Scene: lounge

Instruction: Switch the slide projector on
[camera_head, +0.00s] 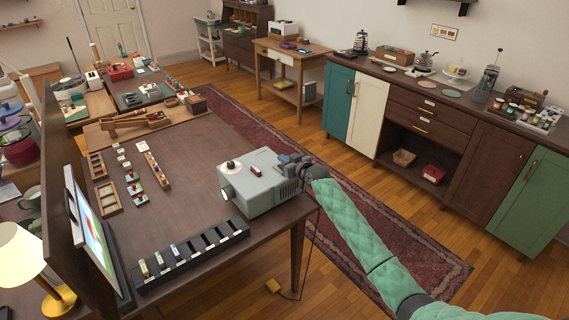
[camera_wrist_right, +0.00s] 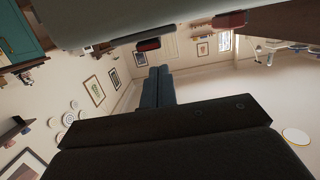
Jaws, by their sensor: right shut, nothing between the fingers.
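In the right wrist view, the shut fingers (camera_wrist_right: 157,88) show below a grey body that looks like the projector (camera_wrist_right: 115,20). A dark red part (camera_wrist_right: 230,20) and a dark part with a red edge (camera_wrist_right: 148,45) stick out from it. My left gripper is not in view.
A black slotted rack (camera_head: 205,250) with several small slides lies in front of the projector. A tilted screen (camera_head: 98,238) with a coloured picture stands at left. The dark table (camera_head: 195,195) has clear middle space.

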